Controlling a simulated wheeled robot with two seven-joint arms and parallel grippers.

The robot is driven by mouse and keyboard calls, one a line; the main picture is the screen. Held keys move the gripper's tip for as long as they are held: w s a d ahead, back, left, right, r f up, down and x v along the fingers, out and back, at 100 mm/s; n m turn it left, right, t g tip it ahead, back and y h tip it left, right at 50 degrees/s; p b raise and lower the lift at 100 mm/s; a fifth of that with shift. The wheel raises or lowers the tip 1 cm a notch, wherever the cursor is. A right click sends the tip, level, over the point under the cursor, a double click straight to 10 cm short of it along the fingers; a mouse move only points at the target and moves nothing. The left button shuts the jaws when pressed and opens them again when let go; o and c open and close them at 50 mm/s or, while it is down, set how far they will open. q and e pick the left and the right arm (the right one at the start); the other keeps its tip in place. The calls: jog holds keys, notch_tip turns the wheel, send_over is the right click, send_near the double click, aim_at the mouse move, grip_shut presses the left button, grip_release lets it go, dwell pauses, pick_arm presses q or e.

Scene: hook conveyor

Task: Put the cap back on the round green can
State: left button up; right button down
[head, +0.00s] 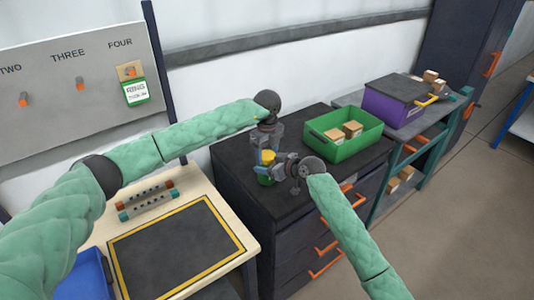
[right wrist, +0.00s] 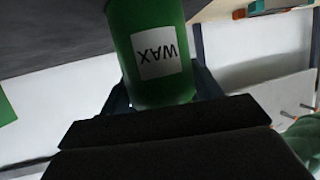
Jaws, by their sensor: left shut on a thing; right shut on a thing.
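The round green can (right wrist: 158,25) fills the top middle of the right wrist view, its white WAX label upside down there. My right gripper (head: 272,168) is shut on it, a finger on each side. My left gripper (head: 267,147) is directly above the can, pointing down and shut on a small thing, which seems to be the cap.
A green bin (head: 343,146) with small boxes stands right of the grippers on the dark cabinet (head: 235,155). Behind it a purple crate (head: 392,104) sits on a side bench. A wooden table with a yellow-bordered mat (head: 175,250) is front left.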

pick_arm(q)
jog(key=o, duration=1.1)
jog(key=shift+r, duration=0.1)
jog(key=shift+r, duration=2.2)
jog(key=shift+c, duration=0.6)
jog(key=shift+w+r+n, duration=0.1)
jog(key=shift+r+n, duration=0.4)
jog(key=shift+r, duration=0.05)
jog(key=shift+r+n, duration=1.15)
jog(key=shift+n, duration=0.05)
